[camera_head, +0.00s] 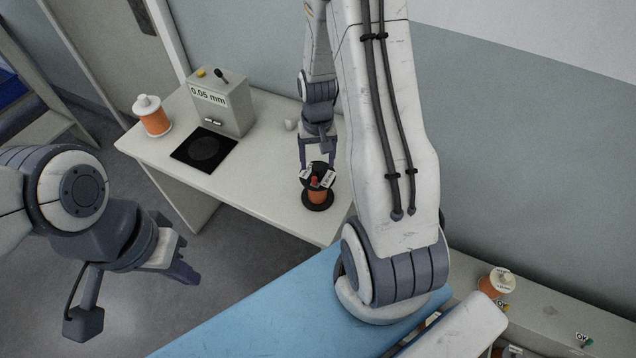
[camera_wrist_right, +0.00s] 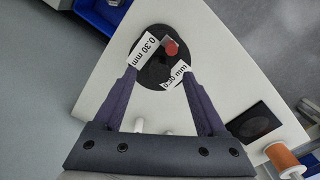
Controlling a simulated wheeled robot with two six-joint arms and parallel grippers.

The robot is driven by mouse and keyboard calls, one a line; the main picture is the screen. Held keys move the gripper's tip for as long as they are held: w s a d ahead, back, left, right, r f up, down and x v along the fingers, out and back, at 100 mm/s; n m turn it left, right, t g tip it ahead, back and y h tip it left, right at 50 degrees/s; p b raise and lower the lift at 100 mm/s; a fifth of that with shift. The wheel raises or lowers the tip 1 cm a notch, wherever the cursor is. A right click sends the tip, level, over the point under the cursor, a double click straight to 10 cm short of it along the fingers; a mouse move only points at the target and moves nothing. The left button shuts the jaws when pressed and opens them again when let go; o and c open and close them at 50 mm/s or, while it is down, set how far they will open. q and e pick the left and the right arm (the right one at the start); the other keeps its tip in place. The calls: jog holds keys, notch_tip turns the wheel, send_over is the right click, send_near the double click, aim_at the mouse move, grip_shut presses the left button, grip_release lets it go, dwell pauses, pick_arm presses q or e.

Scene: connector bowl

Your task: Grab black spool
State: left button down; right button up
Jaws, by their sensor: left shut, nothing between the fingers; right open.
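The black spool (camera_head: 318,194), with black flanges, orange winding, a red spot on top and white labels, stands upright near the front right end of the white table. In the right wrist view, the black spool (camera_wrist_right: 152,77) has labels reading "0.30 mm". My right gripper (camera_head: 318,162) is open over it; in its wrist view, the right gripper (camera_wrist_right: 160,70) has its fingertips on either side of the spool's top flange. I cannot tell whether they touch it. My left gripper (camera_head: 180,266) is shut and empty, off the table at the lower left.
On the white table (camera_head: 265,185) stand a white-flanged orange spool (camera_head: 154,118), a grey box (camera_head: 222,103) marked "0.05 mm" and a black square pad (camera_head: 203,149). A blue surface (camera_head: 270,312) lies in front. Another white-flanged spool (camera_head: 496,283) is at the right.

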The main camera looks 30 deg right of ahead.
aim_at(317, 167)
jog(key=shift+f+p, duration=0.35)
jog(key=shift+f, duration=1.4)
grip_shut()
jog(key=shift+r, duration=0.1)
